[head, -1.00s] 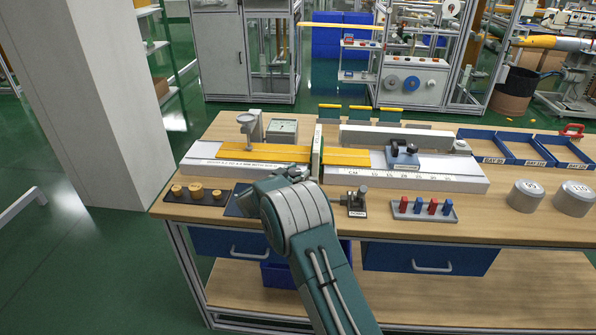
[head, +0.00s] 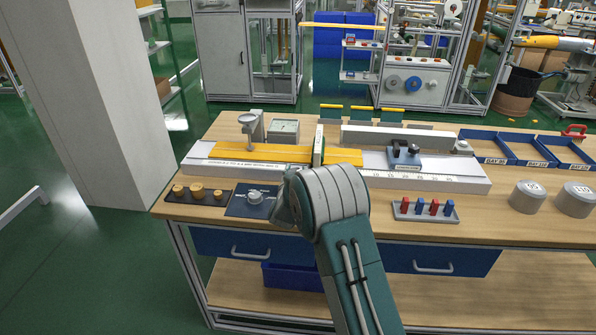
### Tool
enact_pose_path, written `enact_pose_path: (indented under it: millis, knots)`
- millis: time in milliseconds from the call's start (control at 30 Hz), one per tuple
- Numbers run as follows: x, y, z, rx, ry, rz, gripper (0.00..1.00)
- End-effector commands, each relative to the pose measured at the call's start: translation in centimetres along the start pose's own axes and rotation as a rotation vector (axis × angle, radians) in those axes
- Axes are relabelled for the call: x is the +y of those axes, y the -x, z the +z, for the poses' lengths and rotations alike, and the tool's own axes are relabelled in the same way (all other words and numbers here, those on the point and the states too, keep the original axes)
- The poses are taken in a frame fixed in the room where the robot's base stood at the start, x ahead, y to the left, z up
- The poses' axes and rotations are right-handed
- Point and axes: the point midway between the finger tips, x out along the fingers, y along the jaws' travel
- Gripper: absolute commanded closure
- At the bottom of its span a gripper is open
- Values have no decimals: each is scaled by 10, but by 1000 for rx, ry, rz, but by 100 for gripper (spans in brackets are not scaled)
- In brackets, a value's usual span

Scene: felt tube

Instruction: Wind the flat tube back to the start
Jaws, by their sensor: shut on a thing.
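A flat yellow tube (head: 270,152) lies along the white measuring bench (head: 455,182), running from the left part toward the middle and right. A blue clamp-like block (head: 404,155) stands on the bench to the right. A dark panel with a round silver knob (head: 255,197) lies in front of the bench at the left. My wrist is in front of the bench, right of the knob panel. My gripper's fingers are hidden behind it, so what they touch does not show.
Wooden discs (head: 196,190) sit left of the knob panel. A grey rack with red and blue pegs (head: 425,210) and round weights (head: 527,196) stand to the right. Blue trays (head: 530,148) lie at the back right.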

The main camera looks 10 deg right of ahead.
Motion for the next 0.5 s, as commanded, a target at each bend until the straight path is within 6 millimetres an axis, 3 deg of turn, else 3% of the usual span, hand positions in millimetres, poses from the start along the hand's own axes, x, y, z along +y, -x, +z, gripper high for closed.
enact_pose_path:
  millis: [500]
  knots:
    - [-6,1,0,1,0,-409,83]
